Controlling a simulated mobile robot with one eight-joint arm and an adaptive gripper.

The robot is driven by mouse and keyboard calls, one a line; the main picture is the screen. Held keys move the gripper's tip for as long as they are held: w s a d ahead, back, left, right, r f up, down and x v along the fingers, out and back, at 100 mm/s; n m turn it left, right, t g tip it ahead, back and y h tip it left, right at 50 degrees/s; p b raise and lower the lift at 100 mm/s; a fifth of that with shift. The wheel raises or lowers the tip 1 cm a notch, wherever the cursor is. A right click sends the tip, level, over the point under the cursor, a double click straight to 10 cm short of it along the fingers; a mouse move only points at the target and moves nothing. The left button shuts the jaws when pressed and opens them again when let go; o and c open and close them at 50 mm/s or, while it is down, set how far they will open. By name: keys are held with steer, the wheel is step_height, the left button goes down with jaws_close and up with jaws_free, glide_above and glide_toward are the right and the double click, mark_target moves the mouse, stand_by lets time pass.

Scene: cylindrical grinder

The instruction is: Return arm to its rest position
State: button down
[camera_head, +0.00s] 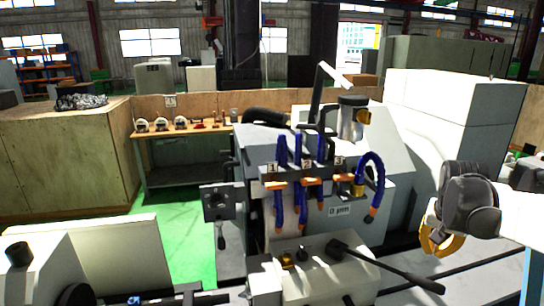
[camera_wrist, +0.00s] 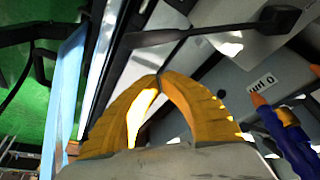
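My gripper (camera_head: 441,243) is at the right of the head view, a dark wrist with yellow fingers pointing down, in front of the white machine housing. In the wrist view its two yellow fingers (camera_wrist: 159,76) curve together and their tips meet, with nothing seen between them. It looks shut and empty. My white arm reaches in from the right edge of the head view. The grinder (camera_head: 265,150) stands left of my gripper, with blue hoses (camera_head: 299,150) with orange nozzles on it.
A black lever (camera_head: 390,268) sticks out left of and below my gripper. A tall white housing (camera_head: 440,110) stands behind it. A workbench (camera_head: 185,132) with several gauges is at the back left. Green floor (camera_head: 190,240) is open left of the grinder. A "0 µm" label (camera_wrist: 262,83) shows in the wrist view.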

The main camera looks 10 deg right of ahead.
steer(key=s+a+f+n+t+y+b, duration=0.1)
steer(key=s+a+f+n+b, duration=0.2)
steer(key=a+f+b, duration=0.4)
steer(key=s+a+f+n+t+y+b, duration=0.1)
steer(key=s+a+f+n+b, duration=0.2)
steer(key=a, duration=0.9)
steer(key=s+a+f+n+t+b, duration=0.2)
steer(key=s+a+f+b, duration=0.4)
steer(key=a+f+b, duration=0.4)
steer(key=shift+a+f+n+y+b, duration=0.2)
steer(key=shift+f, duration=0.3)
steer(key=shift+a+f+n+y+b, duration=0.15)
steer(key=shift+f+n+y+b, duration=0.05)
steer(key=shift+f, duration=0.3)
